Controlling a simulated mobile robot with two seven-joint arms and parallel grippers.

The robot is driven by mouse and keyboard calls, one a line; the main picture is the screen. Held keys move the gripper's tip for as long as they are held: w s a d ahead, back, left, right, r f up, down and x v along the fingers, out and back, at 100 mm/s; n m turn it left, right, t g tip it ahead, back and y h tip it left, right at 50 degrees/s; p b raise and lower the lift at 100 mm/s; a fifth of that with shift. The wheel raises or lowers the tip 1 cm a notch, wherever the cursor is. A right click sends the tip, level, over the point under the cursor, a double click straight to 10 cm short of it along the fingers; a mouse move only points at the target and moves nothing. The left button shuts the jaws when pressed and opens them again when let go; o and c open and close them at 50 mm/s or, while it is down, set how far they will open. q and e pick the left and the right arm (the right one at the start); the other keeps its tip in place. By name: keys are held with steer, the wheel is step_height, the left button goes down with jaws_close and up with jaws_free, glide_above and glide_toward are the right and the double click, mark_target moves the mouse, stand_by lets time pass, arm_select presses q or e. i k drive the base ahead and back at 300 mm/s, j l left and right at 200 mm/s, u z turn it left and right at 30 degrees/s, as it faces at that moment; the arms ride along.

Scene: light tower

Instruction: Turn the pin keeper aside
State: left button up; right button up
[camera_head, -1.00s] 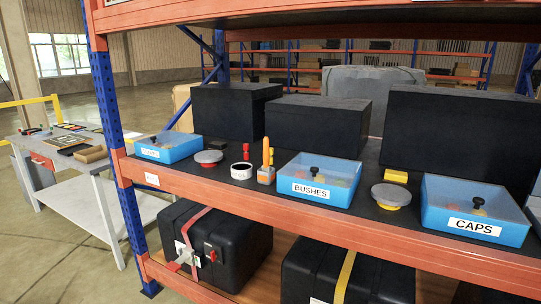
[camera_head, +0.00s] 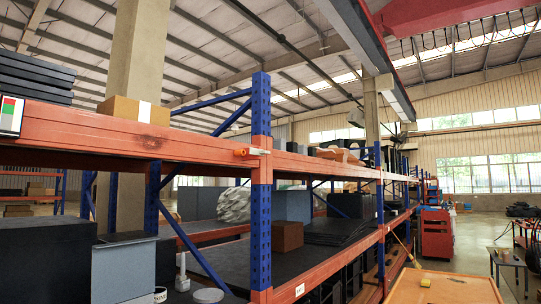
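A small orange fitting (camera_head: 251,152) sits on the upper orange beam where it meets the blue upright post (camera_head: 261,200). It may be the pin keeper, but it is too small for me to be sure or to tell which way it is turned. Neither of my grippers is in view.
The upper orange beam (camera_head: 120,132) runs across from the left, with a cardboard box (camera_head: 136,109) on it. A brown box (camera_head: 286,236) and a white wrapped bundle (camera_head: 234,205) stand on the shelf below. A tan surface (camera_head: 445,290) lies at the lower right. A red cabinet (camera_head: 436,234) stands beyond.

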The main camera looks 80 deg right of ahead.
mark_target(255, 151)
steer(key=z, duration=2.4)
